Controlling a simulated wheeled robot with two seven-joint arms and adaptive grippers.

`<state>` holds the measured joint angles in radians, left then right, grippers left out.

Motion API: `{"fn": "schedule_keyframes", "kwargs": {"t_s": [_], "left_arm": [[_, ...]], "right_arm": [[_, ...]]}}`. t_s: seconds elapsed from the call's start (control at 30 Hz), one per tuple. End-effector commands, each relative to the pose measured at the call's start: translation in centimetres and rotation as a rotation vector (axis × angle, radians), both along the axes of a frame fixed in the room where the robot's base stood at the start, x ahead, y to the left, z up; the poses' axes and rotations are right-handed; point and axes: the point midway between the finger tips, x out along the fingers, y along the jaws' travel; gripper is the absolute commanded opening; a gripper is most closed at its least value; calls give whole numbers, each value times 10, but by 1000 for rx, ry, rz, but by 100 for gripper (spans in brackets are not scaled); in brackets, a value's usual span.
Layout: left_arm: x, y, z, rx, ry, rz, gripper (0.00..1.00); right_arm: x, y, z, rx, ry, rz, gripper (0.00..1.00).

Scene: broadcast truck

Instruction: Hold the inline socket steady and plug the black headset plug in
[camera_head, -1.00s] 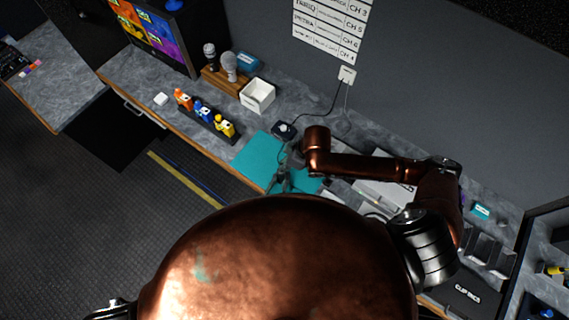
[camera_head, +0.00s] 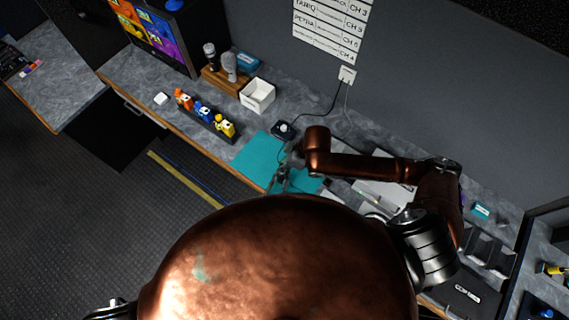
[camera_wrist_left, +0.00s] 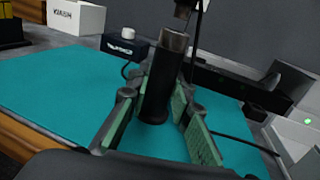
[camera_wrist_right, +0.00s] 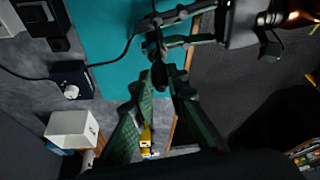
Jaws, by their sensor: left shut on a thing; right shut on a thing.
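The inline socket (camera_wrist_left: 157,85) is a black cylinder with a metal collar, standing upright over a teal mat (camera_wrist_left: 60,90). My left gripper (camera_wrist_left: 160,110) is shut on it with green-padded fingers on both sides. My right gripper (camera_wrist_right: 160,82) is shut on the plug, which is mostly hidden by the fingers. In the head view, my right gripper (camera_head: 292,157) is over the mat, close to my left gripper (camera_head: 279,183).
A small black box with a white knob (camera_wrist_left: 127,35) stands at the mat's far edge, with a cable. The mat's left part is clear.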

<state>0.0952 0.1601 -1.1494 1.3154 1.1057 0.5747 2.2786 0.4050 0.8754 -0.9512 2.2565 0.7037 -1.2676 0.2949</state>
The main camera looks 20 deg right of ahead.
Motion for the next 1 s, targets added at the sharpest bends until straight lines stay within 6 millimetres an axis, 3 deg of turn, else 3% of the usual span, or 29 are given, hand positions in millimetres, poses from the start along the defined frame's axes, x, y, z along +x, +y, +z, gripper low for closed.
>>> {"fn": "schedule_keyframes", "kwargs": {"t_s": [0.97, 1.0], "left_arm": [[0, 0, 0, 0, 0, 0, 0], [0, 0, 0, 0, 0, 0, 0]], "right_arm": [[0, 0, -23, -1, 1, 0, 0], [0, 0, -23, -1, 1, 0, 15]]}}
